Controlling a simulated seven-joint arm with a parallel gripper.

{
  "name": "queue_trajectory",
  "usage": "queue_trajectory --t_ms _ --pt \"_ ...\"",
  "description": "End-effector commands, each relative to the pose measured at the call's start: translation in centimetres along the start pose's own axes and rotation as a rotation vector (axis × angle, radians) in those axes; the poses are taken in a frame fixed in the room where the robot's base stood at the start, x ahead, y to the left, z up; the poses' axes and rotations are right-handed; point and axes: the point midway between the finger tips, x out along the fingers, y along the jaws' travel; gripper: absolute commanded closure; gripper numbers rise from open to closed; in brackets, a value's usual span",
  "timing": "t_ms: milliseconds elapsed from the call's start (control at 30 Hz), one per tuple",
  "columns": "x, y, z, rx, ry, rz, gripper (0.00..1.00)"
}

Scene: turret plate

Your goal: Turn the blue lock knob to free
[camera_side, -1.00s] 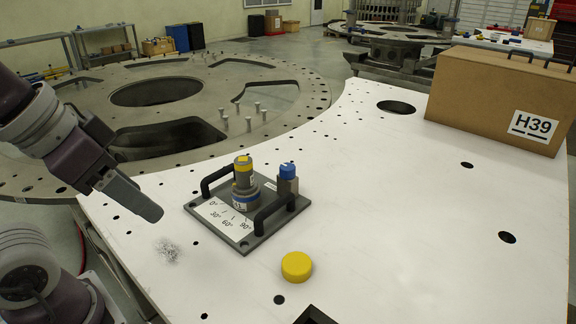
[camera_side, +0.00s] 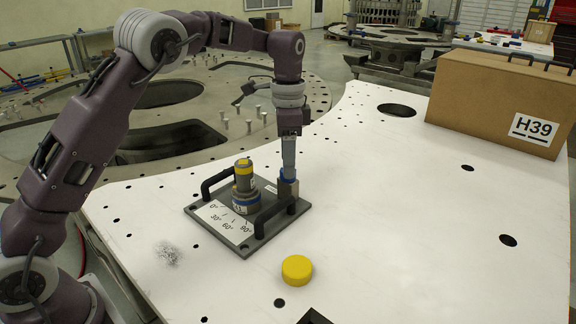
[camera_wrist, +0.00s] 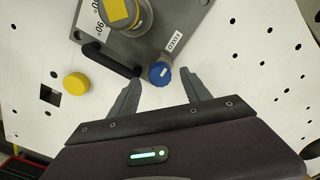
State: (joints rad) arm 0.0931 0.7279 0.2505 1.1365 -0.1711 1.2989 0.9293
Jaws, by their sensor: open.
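The blue lock knob (camera_wrist: 160,73) sits on a small grey block at the edge of the turret plate (camera_wrist: 122,47). In the side view the blue knob (camera_side: 288,177) is mostly hidden behind my gripper (camera_side: 288,168), which points straight down over it. In the wrist view my gripper (camera_wrist: 160,84) is open, its two fingers apart on either side of the knob. Whether either finger touches the knob cannot be told. The yellow-topped turret (camera_side: 244,184) stands upright on the plate, beside the angle scale marked 0° to 90° (camera_side: 226,219).
Two black handles rise from the plate; the near one (camera_side: 274,216) stands close to the knob. A loose yellow cap (camera_side: 297,268) lies on the white table (camera_side: 420,220). A cardboard box marked H39 (camera_side: 490,100) stands at the back right.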

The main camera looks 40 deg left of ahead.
Motion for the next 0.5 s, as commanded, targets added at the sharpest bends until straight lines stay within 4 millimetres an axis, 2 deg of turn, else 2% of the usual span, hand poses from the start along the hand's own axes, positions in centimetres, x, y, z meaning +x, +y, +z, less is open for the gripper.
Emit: queue_trajectory --t_ms 133,400,500 --pt "1.8 0.1 0.0 0.000 0.000 0.001 0.44" --pt "2.2 0.0 0.0 -0.001 0.002 -0.001 0.44" --pt "2.2 0.0 0.0 -0.001 0.002 -0.001 0.62"
